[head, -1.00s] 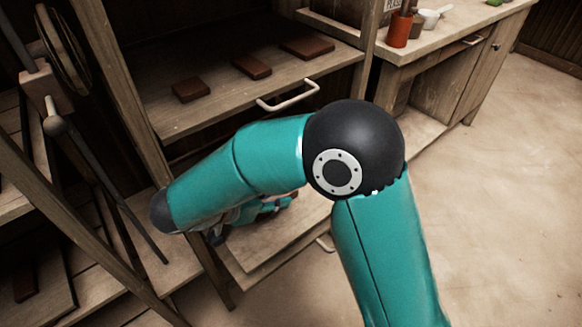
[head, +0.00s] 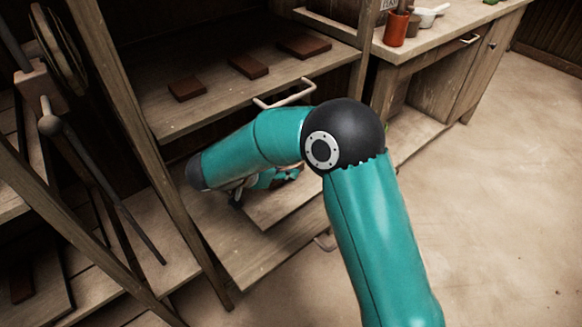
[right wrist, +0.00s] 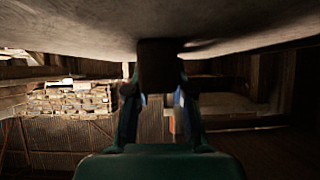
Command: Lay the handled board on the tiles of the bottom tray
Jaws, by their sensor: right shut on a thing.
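My right gripper (head: 282,178) is mostly hidden behind my forearm in the head view. In the right wrist view its two fingers (right wrist: 160,108) are shut on the dark handle (right wrist: 160,66) of the board. The board (right wrist: 90,28) is a broad pale flat face across the top of that view. In the head view part of the board (head: 285,212) shows below my gripper, over the bottom tray (head: 238,268); I cannot tell whether they touch. The bottom tray's tiles are hidden. My left gripper is not in view.
An upper tray (head: 205,118) with a pull handle (head: 285,94) holds dark red tiles (head: 248,66) above my gripper. A bench (head: 440,30) is at the back right. The right floor is clear.

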